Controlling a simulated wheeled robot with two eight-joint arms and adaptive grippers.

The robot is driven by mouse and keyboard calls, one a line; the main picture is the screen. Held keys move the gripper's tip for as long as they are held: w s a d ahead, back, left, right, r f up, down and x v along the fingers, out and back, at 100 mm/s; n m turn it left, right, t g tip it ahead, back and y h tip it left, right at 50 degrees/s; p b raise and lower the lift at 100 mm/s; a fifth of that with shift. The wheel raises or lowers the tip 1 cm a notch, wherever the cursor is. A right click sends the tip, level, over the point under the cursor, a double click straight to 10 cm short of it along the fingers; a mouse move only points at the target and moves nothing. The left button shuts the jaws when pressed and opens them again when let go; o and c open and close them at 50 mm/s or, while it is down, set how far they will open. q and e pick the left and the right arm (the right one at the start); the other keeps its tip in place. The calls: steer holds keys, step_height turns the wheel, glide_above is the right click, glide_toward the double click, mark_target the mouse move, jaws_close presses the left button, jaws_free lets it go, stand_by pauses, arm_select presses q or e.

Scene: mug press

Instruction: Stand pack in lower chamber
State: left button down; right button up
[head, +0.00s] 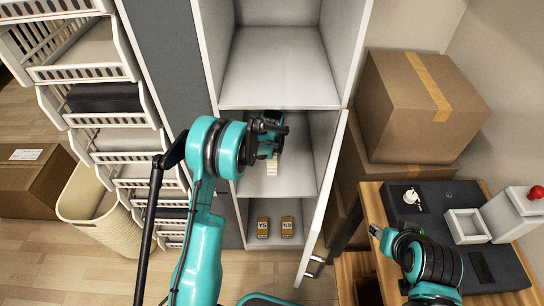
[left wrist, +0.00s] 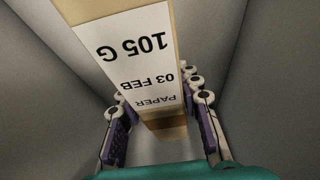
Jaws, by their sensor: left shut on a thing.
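My left gripper (head: 272,150) is shut on a tan pack with a white label (head: 271,168), seen in front of or inside the middle chamber of the open cabinet; depth is hard to tell. In the left wrist view the pack (left wrist: 135,60) sits between the fingers (left wrist: 160,125), its label reading "105 G", "03 FEB" and "PAPER" upside down. The lower chamber (head: 275,241) holds two small brown blocks, one marked YS (head: 262,227) and one with an unclear mark (head: 287,227). My right gripper (head: 376,231) is over the side table; its finger state is unclear.
The cabinet door (head: 325,200) stands open on the right, with a handle low down. Cardboard boxes (head: 415,110) are stacked right of it. White basket shelves (head: 95,100) stand left. The side table (head: 372,205) carries a dark mat, a white tray and a red-button box.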

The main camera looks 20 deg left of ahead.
arm_select(q)
step_height(320, 180, down, 5)
steer(key=shift+r+b, duration=0.1)
steer(key=shift+b, duration=1.15)
steer(key=shift+w+f+b, duration=0.15)
steer(key=shift+f+b, duration=0.1)
steer(key=shift+b, duration=0.1)
steer(key=shift+r, duration=0.2)
steer(key=shift+f, duration=0.1)
steer(key=c, duration=1.1)
jaws_free()
steer(key=shift+o, duration=0.2)
steer(key=p+v, duration=0.3)
steer(key=v, duration=0.4)
steer(key=shift+r+p, duration=0.3)
steer(key=shift+r, duration=0.05)
